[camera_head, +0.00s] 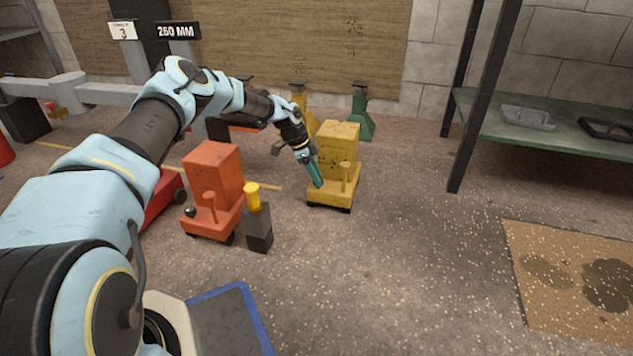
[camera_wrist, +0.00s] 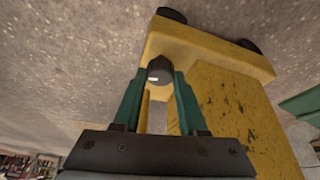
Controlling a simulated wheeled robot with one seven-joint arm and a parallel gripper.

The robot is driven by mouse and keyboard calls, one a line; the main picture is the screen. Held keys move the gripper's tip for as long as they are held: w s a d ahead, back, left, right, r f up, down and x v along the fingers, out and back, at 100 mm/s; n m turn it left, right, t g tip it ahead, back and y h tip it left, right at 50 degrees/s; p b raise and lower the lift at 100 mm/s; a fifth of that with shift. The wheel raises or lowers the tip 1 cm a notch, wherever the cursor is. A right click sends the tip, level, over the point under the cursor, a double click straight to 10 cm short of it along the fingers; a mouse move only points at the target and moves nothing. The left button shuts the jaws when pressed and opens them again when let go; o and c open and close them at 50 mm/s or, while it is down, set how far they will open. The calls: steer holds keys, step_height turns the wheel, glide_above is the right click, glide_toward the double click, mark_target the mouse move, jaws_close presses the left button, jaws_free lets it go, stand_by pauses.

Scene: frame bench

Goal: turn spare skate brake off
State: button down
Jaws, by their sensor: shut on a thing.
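A yellow skate (camera_head: 342,140) with a tall block and a short post stands on the floor in the middle of the head view. It also fills much of the wrist view (camera_wrist: 225,95). My gripper (camera_head: 318,184) reaches down to its front left corner. In the wrist view my gripper's (camera_wrist: 159,80) green fingers are shut on a black brake knob (camera_wrist: 159,69) with a white mark. The knob sits on the skate's yellow base. In the head view the fingers hide this knob. A similar orange skate (camera_head: 213,170) stands to the left, with its black knob (camera_head: 190,212) in plain view.
A dark block with a yellow top (camera_head: 258,232) stands just right of the orange skate. Yellow and green stands (camera_head: 361,120) are behind the yellow skate. A metal shelf (camera_head: 560,140) is at right, and a stained brown mat (camera_head: 545,275) lies in front. The middle floor is clear.

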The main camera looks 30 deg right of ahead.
steer(key=shift+w+m+b, duration=0.1)
steer(key=shift+m+b, duration=0.25)
steer(key=shift+m, duration=0.15)
steer(key=shift+c, duration=2.2)
jaws_free()
steer(key=shift+g, duration=0.3)
steer(key=p+v, duration=0.5)
steer(key=v, duration=0.5)
steer(key=shift+r, duration=0.4)
